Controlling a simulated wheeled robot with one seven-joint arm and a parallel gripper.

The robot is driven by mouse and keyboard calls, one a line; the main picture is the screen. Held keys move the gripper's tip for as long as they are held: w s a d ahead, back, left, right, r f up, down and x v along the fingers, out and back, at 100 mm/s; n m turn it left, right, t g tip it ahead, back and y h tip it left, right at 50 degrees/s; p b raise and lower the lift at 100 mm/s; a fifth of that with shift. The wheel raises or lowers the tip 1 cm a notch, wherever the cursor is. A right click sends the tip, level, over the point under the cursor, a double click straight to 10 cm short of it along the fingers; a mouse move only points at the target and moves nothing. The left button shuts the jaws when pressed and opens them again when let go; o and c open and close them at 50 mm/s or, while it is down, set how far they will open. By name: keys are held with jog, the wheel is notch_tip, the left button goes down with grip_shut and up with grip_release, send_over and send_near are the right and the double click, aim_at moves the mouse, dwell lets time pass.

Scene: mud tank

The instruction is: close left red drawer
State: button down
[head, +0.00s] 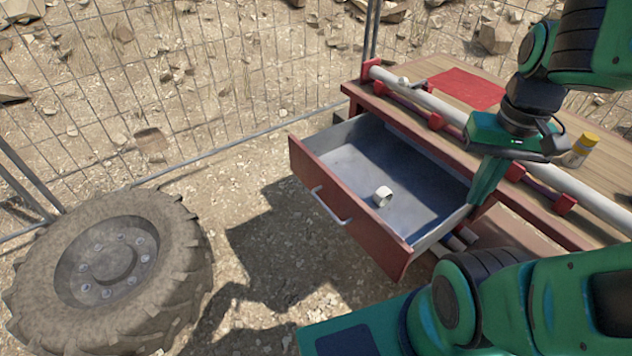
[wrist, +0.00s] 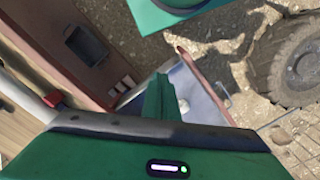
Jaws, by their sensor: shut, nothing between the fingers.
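The red drawer (head: 345,215) is pulled well out of the wooden workbench (head: 410,105). It has a red front, a pale bar handle (head: 331,206) and a grey inside with a small white roll (head: 382,196) in it. My gripper (head: 483,192) is shut and empty, pointing down by the drawer's right side near the bench edge. I cannot tell whether it touches the drawer side. In the wrist view the drawer (wrist: 205,85) shows beyond the green fingers (wrist: 160,98), which hide part of it.
A long pale pipe (head: 440,106) in red brackets runs along the bench top. A yellow-capped bottle (head: 580,150) and a red cloth (head: 466,88) are on it. A big muddy tyre (head: 110,265) lies at left. Wire fencing (head: 190,80) stands behind. Ground before the drawer is open.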

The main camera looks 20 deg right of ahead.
jog(key=w+a+f+n+h, duration=0.1)
jog(key=w+a+n, duration=0.1)
jog(key=w+n, duration=0.7)
jog(key=n+h, duration=0.3)
jog(key=n, duration=0.9)
send_over(313, 193)
jog(key=s+d, duration=0.4)
jog(key=s, duration=0.1)
notch_tip(313, 193, down, 8)
jog(key=w+a+f+n+t, duration=0.1)
jog(key=w+a+f+n, duration=0.2)
jog(key=a+f+n, duration=0.5)
jog(key=shift+m, duration=0.7)
jog(key=x, duration=0.5)
jog(key=w+d+x, duration=0.1)
jog(key=x, duration=0.2)
jog(key=shift+w+d, duration=0.15)
jog(key=shift+d, duration=0.05)
jog(key=shift+w+d, duration=0.25)
jog(key=shift+d, duration=0.45)
